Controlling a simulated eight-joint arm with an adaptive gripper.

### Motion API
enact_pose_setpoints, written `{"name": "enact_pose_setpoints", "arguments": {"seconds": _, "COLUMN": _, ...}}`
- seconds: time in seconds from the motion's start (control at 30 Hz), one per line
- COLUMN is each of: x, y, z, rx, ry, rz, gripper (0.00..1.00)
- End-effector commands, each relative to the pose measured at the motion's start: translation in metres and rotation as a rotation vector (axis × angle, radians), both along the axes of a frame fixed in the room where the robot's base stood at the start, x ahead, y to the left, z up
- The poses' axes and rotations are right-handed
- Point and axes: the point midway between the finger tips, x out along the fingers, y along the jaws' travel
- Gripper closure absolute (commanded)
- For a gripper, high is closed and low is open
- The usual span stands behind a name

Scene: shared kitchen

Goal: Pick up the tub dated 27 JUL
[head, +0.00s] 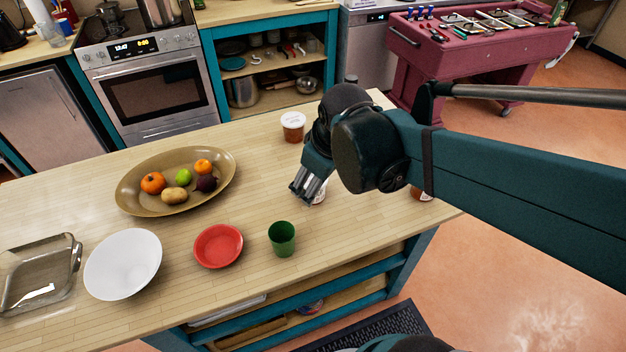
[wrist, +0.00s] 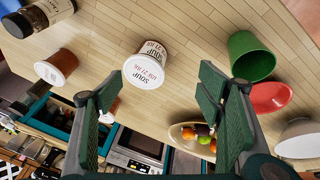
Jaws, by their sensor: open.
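A white-lidded soup tub (wrist: 147,68) stands upright on the table in the wrist view, just beyond my finger tips and roughly midway between them. Its white surface reads SOUP, with a smaller line that seems to read 27 JUL. In the head view this tub (head: 318,197) is mostly hidden by my gripper (head: 306,190). My gripper is open and empty, its fingers (wrist: 155,95) apart and pointing toward the tub. A brown tub with a white lid (head: 293,127) stands farther back.
A green cup (head: 282,239) stands left of my gripper, beside a red bowl (head: 218,246). A white bowl (head: 123,264), a glass dish (head: 40,275) and an oval fruit platter (head: 134,197) are farther left. A dark-lidded jar (wrist: 38,18) shows in the wrist view.

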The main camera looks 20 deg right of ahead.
Motion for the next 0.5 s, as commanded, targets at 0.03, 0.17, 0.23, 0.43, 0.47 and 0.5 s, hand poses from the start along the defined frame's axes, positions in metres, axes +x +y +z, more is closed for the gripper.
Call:
{"name": "enact_pose_setpoints", "arguments": {"seconds": 0.03, "x": 0.005, "y": -0.001, "z": 0.006, "rx": -0.011, "ry": 0.015, "rz": 0.027, "gripper": 0.34}}
{"name": "enact_pose_setpoints", "arguments": {"seconds": 0.17, "x": 0.014, "y": -0.002, "z": 0.008, "rx": -0.039, "ry": 0.053, "rz": 0.105, "gripper": 0.34}}
{"name": "enact_pose_setpoints", "arguments": {"seconds": 0.23, "x": 0.019, "y": -0.003, "z": 0.009, "rx": -0.054, "ry": 0.073, "rz": 0.148, "gripper": 0.34}}
{"name": "enact_pose_setpoints", "arguments": {"seconds": 0.43, "x": 0.032, "y": -0.005, "z": 0.01, "rx": -0.089, "ry": 0.131, "rz": 0.271, "gripper": 0.34}}
{"name": "enact_pose_setpoints", "arguments": {"seconds": 0.47, "x": 0.033, "y": -0.006, "z": 0.01, "rx": -0.093, "ry": 0.141, "rz": 0.29, "gripper": 0.34}}
{"name": "enact_pose_setpoints", "arguments": {"seconds": 0.5, "x": 0.036, "y": -0.006, "z": 0.01, "rx": -0.099, "ry": 0.151, "rz": 0.315, "gripper": 0.34}}
